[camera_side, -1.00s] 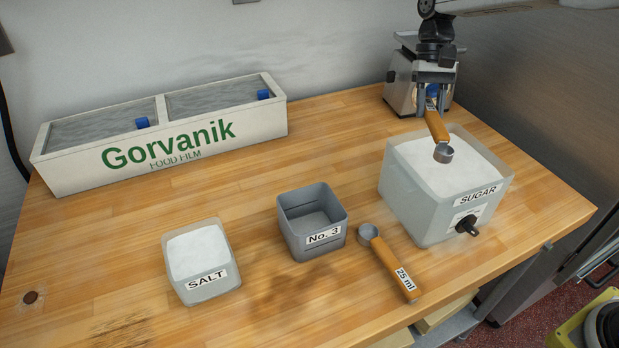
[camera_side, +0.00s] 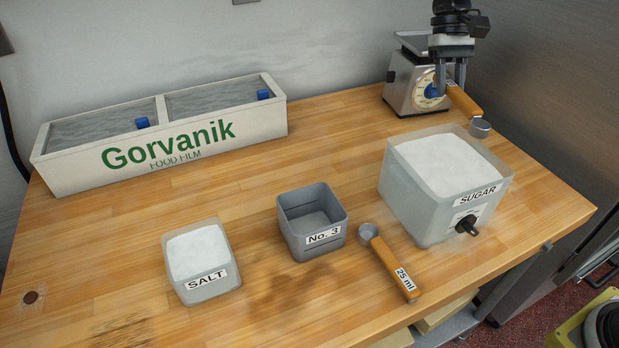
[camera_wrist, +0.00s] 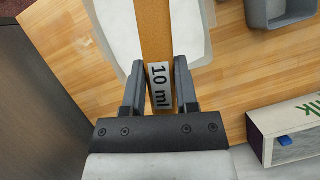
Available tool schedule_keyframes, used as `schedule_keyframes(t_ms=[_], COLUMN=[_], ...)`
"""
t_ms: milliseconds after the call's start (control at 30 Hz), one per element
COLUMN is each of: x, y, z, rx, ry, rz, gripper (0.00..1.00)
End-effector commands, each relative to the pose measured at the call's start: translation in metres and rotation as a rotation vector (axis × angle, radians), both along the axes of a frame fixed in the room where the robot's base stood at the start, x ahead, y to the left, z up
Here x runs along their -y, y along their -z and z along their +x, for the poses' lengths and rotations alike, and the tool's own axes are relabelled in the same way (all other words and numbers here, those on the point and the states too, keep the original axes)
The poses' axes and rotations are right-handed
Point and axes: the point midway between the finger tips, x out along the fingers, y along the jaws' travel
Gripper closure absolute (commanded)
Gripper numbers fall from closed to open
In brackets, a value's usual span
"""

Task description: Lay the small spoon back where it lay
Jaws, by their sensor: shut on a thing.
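My gripper (camera_side: 448,84) is shut on the wooden handle of the small spoon (camera_side: 463,101). The spoon's metal cup (camera_side: 480,127) points toward the camera, in the air above the back right of the sugar tub. In the wrist view the handle, with its label "10 ml" (camera_wrist: 160,85), lies between the fingers of my gripper (camera_wrist: 159,85). The spoon's cup is out of sight in that view. A second spoon marked "25 ml" (camera_side: 396,268) lies on the table in front of the sugar tub.
The sugar tub (camera_side: 408,197) has a dark knob on its front. The No. 3 tin (camera_side: 332,248) and the salt tub (camera_side: 208,290) stand to its left. A scale (camera_side: 403,82) stands behind. The film box (camera_side: 75,181) is at the back left. Bare wood (camera_side: 130,235) lies between.

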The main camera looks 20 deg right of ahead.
Motion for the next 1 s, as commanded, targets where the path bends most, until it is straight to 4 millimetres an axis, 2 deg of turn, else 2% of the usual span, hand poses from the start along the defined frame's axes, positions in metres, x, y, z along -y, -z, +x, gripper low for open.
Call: schedule_keyframes(t_ms=[33, 467, 1000], x=[-0.01, -0.076, -0.158], y=[0.003, 0.008, 0.01], z=[-0.001, -0.008, -0.032], rx=[-0.006, -0.006, -0.005], ry=[-0.062, -0.726, -1.652], rz=[0.0, -0.003, -0.008], gripper=[1.0, 1.0, 1.0])
